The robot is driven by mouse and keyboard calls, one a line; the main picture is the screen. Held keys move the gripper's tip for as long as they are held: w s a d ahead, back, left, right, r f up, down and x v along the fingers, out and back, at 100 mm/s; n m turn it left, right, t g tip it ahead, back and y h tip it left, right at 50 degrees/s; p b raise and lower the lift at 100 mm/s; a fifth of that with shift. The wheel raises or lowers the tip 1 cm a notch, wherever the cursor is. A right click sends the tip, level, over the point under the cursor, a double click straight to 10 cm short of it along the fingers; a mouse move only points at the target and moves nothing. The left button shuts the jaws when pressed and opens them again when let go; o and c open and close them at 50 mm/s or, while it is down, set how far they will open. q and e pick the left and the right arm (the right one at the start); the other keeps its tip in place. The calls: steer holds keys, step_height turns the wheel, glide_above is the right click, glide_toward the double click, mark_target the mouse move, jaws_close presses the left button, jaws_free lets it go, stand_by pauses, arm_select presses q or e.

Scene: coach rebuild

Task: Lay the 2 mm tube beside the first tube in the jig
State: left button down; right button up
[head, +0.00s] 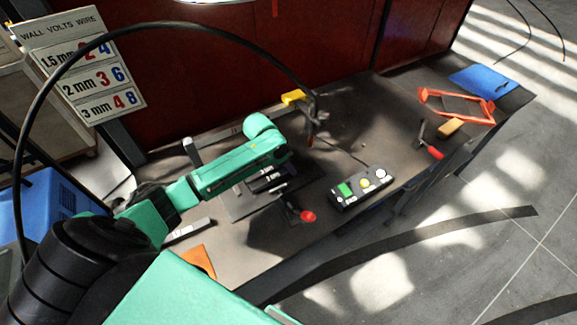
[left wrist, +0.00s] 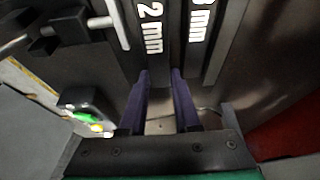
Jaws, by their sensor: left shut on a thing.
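My left gripper (left wrist: 161,80) reaches down over the dark jig plate (head: 241,203). Its two purple fingers are close together in the left wrist view. The black piece marked 2 mm (left wrist: 150,28) runs to between the fingertips; the fingers seem shut on it. Another black piece marked 3 mm (left wrist: 200,20) lies beside it, with a narrow gap. In the head view my green wrist hides the fingertips and part of the jig. Whether the 2 mm tube touches the jig I cannot tell. My right gripper is not in view.
A red-knobbed lever (head: 306,216) stands at the jig's front. A button box (head: 362,187) sits to its right. A yellow-headed tool (head: 293,97) stands behind. A red-handled tool (head: 431,148), an orange frame (head: 458,103) and a blue mat (head: 484,79) lie farther right.

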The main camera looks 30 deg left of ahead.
mark_target(276, 175)
arm_select(q)
steer(key=shift+f, duration=0.55)
steer(key=c, duration=0.9)
jaws_free()
steer(key=shift+f, duration=0.1)
steer(key=shift+s, duration=0.1)
steer(key=b+v, duration=0.1)
steer(key=v, duration=1.1)
steer(key=shift+a, duration=0.1)
